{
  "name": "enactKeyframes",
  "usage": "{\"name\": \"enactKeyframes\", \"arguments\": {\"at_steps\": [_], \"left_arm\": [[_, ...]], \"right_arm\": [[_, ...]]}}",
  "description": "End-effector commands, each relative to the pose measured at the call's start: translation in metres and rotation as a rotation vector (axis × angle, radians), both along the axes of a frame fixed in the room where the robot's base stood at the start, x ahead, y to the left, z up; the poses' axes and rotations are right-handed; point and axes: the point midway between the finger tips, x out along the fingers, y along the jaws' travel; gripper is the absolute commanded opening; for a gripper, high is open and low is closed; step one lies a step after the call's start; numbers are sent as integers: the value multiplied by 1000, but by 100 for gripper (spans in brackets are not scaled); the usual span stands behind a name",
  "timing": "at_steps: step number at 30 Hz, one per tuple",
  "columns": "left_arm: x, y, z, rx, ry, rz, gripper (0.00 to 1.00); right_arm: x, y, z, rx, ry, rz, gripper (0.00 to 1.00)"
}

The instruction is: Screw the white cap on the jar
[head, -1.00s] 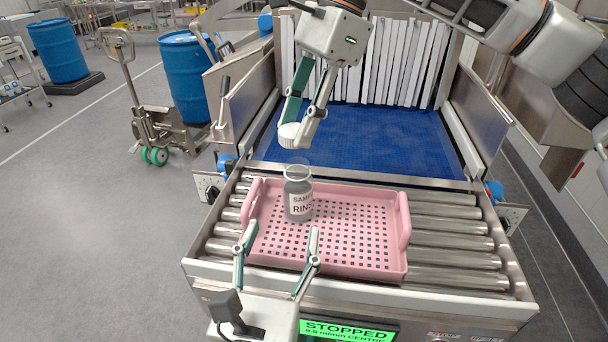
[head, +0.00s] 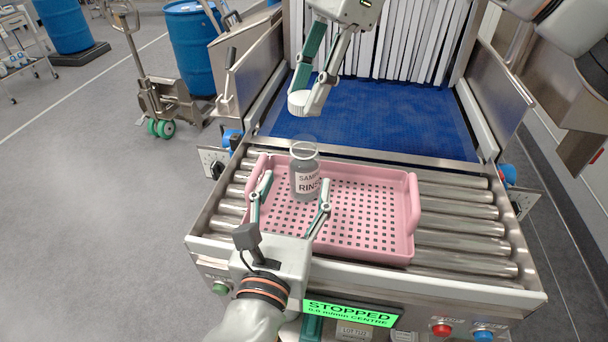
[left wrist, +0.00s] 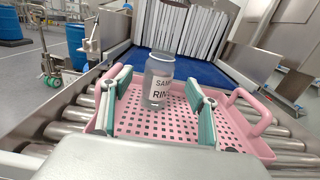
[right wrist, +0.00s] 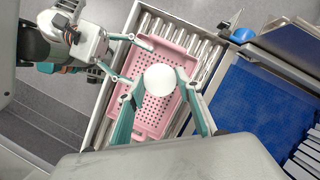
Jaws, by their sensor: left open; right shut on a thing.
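The grey jar (head: 305,180) with a clear neck and a "SAMPLE RINSE" label stands upright in the pink tray (head: 385,250), near its left back part. It also shows in the left wrist view (left wrist: 158,84), beyond and between the open fingers. My left gripper (head: 294,192) is open, its fingers low over the tray in front of the jar, holding nothing. My right gripper (head: 306,102) is shut on the white cap (head: 298,102) and holds it above and behind the jar, apart from it. The cap also shows in the right wrist view (right wrist: 160,80), where the jar is hidden.
The tray rests on steel rollers (head: 455,225). Behind is the blue belt (head: 400,135) with white strip curtains (head: 400,45). A green "STOPPED" display (head: 350,312) and buttons are at the front edge. The tray's right half is empty.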

Motion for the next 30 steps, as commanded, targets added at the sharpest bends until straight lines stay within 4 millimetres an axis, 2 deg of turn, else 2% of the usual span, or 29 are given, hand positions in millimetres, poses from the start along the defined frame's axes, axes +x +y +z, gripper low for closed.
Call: {"name": "enactKeyframes", "arguments": {"at_steps": [6,12,18,27,28,30], "left_arm": [[39,-8,1,1,-1,1,60],[66,-13,0,0,0,0,60],[78,-15,0,-1,1,0,60],[79,-15,0,-1,1,0,60],[79,-15,0,-1,1,0,57],[79,-15,0,-1,1,0,39]], "right_arm": [[0,0,0,0,0,0,25],[0,0,0,0,0,0,25],[0,0,0,0,0,0,25],[0,0,0,0,0,0,25],[0,0,0,0,0,0,25],[0,0,0,0,0,0,25]]}}
